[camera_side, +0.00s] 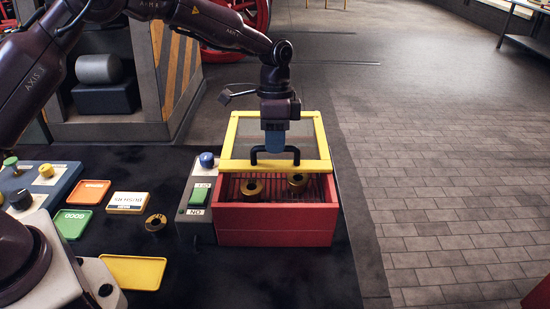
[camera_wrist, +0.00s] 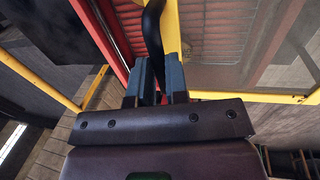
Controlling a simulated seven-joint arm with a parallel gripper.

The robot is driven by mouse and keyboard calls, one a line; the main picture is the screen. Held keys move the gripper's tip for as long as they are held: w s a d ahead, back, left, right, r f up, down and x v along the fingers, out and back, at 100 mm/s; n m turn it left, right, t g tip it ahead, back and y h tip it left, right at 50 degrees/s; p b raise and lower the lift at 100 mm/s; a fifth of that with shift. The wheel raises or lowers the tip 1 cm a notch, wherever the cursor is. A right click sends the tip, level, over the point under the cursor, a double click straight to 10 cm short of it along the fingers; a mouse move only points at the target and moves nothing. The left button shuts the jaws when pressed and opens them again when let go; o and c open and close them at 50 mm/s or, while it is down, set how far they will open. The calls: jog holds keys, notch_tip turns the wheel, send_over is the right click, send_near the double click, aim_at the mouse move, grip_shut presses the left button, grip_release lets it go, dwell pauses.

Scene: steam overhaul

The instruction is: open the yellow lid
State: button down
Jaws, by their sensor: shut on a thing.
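The yellow lid (camera_side: 227,150) has a yellow frame around a greyish see-through panel and sits over the red box (camera_side: 276,225). Its front bar stands clear of the box's front rim, so the box is partly open; I cannot tell if the lid is tilted up or slid back. My gripper (camera_side: 275,146), with blue fingers, is shut on the lid's black handle (camera_side: 258,158) from above. In the wrist view the black handle (camera_wrist: 153,35) runs between the two fingers (camera_wrist: 160,75), beside a yellow bar. Two brass rings (camera_side: 252,187) (camera_side: 297,182) show inside the box.
A grey control box (camera_side: 197,205) with a green switch and blue knob stands against the box's left side. Left of it lie orange (camera_side: 88,192), green (camera_side: 73,222) and yellow (camera_side: 133,272) trays and a brass ring (camera_side: 156,222). The tiled floor at right is clear.

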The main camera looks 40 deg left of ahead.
jog(key=w+a, duration=0.6)
jog(key=shift+r, duration=0.1)
dwell(0.3)
jog(key=c, duration=1.1)
grip_release()
jog(key=shift+d, duration=0.1)
jog(key=shift+w+a+r, duration=0.15)
jog(key=shift+a+r, duration=0.05)
jog(key=shift+r, duration=1)
jog(key=shift+w+a+r, duration=0.15)
jog(key=shift+r, duration=1.1)
jog(key=shift+w+a+r, duration=0.15)
jog(key=shift+a+r, duration=0.05)
jog(key=shift+r, duration=1)
